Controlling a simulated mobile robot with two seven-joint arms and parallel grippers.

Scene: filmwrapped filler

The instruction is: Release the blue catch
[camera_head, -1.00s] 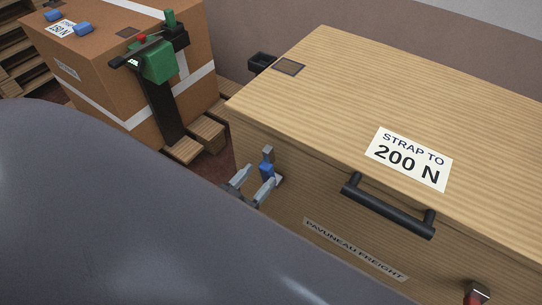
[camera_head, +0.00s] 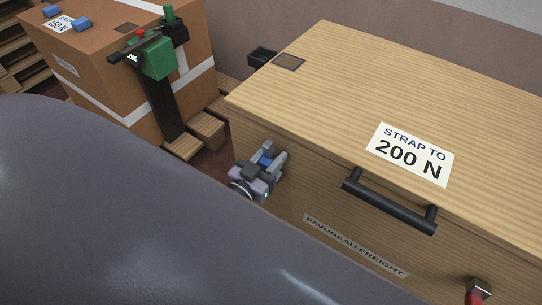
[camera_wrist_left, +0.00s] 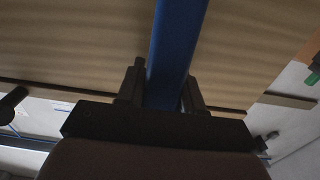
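The blue catch (camera_head: 265,161) is on the front face of the pale wooden crate (camera_head: 330,90), near its left corner. My left gripper (camera_head: 270,163) is at the catch, with one finger on each side of it. In the left wrist view the blue catch (camera_wrist_left: 177,50) shows as a long bar running between the two fingers (camera_wrist_left: 165,88), close against both. The gripper looks shut on it. The catch's lower end is hidden behind the gripper. My right gripper is not in view.
The crate has a black handle (camera_head: 390,205), a "200 N" label (camera_head: 410,154) and a red-tipped part (camera_head: 474,297) at lower right. A cardboard box (camera_head: 110,65) with a green strapping tool (camera_head: 158,58) stands at the left. My grey arm covers the lower left.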

